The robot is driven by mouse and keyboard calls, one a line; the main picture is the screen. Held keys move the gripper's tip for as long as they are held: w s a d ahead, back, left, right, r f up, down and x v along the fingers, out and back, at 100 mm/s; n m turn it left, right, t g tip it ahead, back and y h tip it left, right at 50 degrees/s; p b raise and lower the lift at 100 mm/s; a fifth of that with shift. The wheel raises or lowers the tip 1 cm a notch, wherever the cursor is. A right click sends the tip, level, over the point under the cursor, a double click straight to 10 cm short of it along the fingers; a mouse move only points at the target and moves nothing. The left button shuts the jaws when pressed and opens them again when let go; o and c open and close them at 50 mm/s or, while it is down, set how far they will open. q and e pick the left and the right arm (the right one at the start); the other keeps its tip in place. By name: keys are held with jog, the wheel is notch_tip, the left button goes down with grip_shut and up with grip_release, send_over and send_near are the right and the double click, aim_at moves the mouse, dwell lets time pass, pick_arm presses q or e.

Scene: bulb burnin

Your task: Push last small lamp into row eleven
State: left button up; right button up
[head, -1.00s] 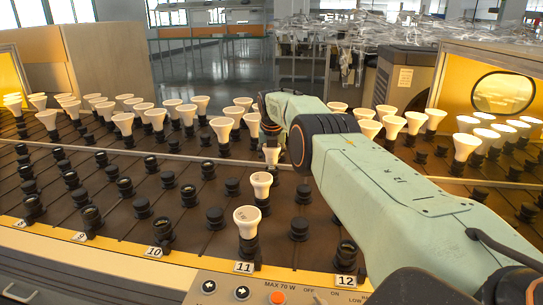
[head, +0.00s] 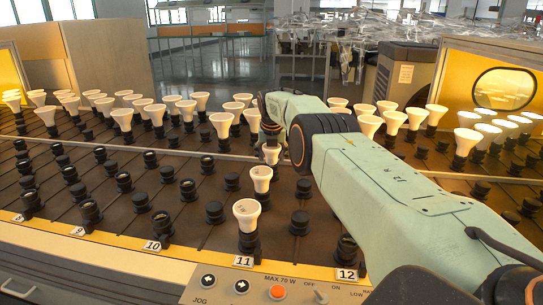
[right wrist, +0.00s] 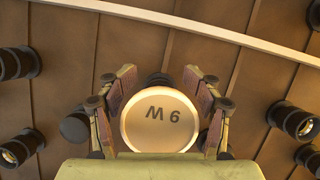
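A small white lamp (head: 271,153) stands third from the front in row eleven, partly hidden by my right arm. In front of it are another small lamp (head: 261,178) and, at the row's front, a larger lamp (head: 246,213), both upright in black sockets. How deep this lamp sits is hidden. My left gripper is not in view.
Several empty sockets (head: 214,212) stand to both sides of row eleven. Many lamps (head: 199,100) fill the board behind the pale rail (head: 215,156). A control panel with an orange button (head: 277,293) is at the front. A lit box (head: 505,75) stands at right.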

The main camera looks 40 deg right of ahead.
jog(key=shift+o, duration=0.8)
jog(key=shift+r, duration=0.15)
jog(key=shift+s+r, duration=0.1)
jog(key=shift+r, duration=0.3)
jog(key=shift+v, duration=5.5)
jog(key=shift+a, duration=0.1)
